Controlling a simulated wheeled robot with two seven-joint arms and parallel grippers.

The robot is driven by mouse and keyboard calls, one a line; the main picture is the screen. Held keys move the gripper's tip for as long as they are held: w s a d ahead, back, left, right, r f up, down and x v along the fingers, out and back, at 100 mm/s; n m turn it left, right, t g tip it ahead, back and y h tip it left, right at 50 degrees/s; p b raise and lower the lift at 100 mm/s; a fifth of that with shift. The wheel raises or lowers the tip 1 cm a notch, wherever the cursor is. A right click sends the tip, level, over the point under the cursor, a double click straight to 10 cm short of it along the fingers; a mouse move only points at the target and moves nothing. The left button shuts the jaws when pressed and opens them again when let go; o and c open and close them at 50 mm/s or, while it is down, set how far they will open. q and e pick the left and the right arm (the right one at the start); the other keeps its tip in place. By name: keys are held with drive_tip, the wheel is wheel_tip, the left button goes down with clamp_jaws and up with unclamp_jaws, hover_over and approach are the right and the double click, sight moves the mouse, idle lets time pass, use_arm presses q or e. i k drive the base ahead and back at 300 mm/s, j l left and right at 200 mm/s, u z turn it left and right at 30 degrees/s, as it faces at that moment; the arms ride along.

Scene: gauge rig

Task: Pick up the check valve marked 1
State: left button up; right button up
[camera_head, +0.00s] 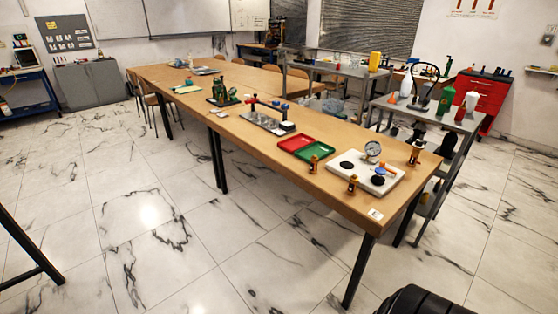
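Several small brass-coloured fittings with dark tops stand on the long wooden table (285,170). One brass fitting (313,164) is at the near side of the green tray. A second brass fitting (352,185) stands at the near left edge of the white rig board (390,184). A third, taller brass fitting (415,153) stands behind the board's right side. No number can be read on any of them, so I cannot tell which is the check valve marked 1. Neither gripper shows in the head view.
The white board carries a round gauge (373,149). Beside it lie a red tray (294,142) and a green tray (318,150), both apparently empty. A metal rig (268,122) stands farther left. A grey cart (440,116) is close behind the table. The tiled floor (200,250) in front is clear.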

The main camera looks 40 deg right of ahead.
sight(354, 179)
drive_tip(key=k+l+u, duration=0.25)
drive_tip(key=l+u, duration=0.2)
drive_tip(key=l, duration=0.3)
drive_tip(key=k+l+u, duration=0.4)
drive_tip(key=l, duration=0.25)
drive_tip(key=k+l+u, duration=0.9)
drive_tip(key=i+l, duration=0.05)
drive_tip(key=l, duration=0.05)
